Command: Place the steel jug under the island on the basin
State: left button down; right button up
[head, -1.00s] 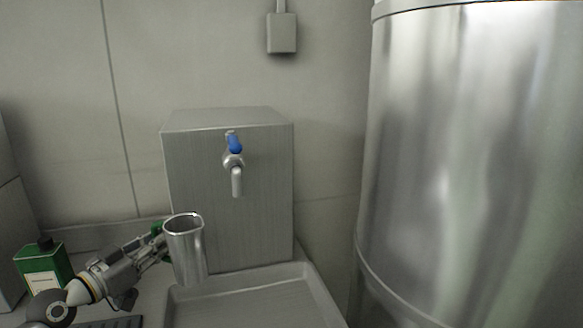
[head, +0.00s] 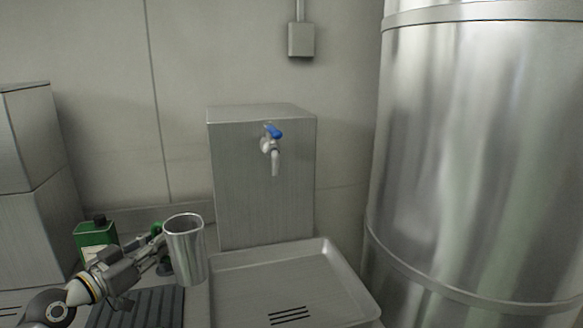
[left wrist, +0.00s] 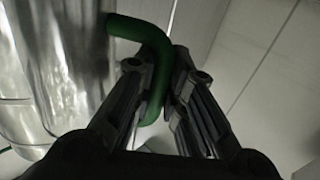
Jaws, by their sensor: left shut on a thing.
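The steel jug (head: 187,250) is upright and held in the air at the left of the basin in the head view. My left gripper (head: 156,242) is shut on the jug's green handle. In the left wrist view my left gripper (left wrist: 158,95) has its fingers on the green handle (left wrist: 150,42), and the jug's shiny wall (left wrist: 60,60) is at the left. The basin (head: 352,276) is a shallow grey tray with dark slots, empty, below the tap (head: 272,150) with a blue lever. The jug's bottom is apart from the basin. My right gripper is not in view.
A steel box (head: 240,185) carries the tap behind the basin. A large steel tank (head: 475,150) stands close at the right. Grey boxes (head: 35,230) stand at the far left.

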pick_arm(q)
jog(key=s+d+f+n+t+y, duration=0.1)
jog(key=s+d+f+n+y, duration=0.2)
jog(key=s, duration=0.6)
jog(key=s+d+f+n+y, duration=0.15)
jog(key=s+d+f, duration=0.35)
jog(key=s, duration=0.5)
jog(key=s+d+f+n+t+y, duration=0.15)
jog(key=s+f+y, duration=0.3)
jog(key=s, duration=0.45)
jog(key=shift+m+g+h, duration=0.25)
jog(key=shift+m+h, duration=0.05)
jog(key=shift+h, duration=0.1)
jog(key=f+b, duration=0.1)
jog(key=f, duration=0.1)
jog(key=f+b, duration=0.4)
jog(key=shift+w+d, duration=0.2)
jog(key=shift+d, duration=0.2)
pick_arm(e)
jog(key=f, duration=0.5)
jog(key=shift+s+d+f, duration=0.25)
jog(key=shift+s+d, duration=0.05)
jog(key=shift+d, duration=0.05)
pick_arm(q)
jog(key=shift+r, duration=0.1)
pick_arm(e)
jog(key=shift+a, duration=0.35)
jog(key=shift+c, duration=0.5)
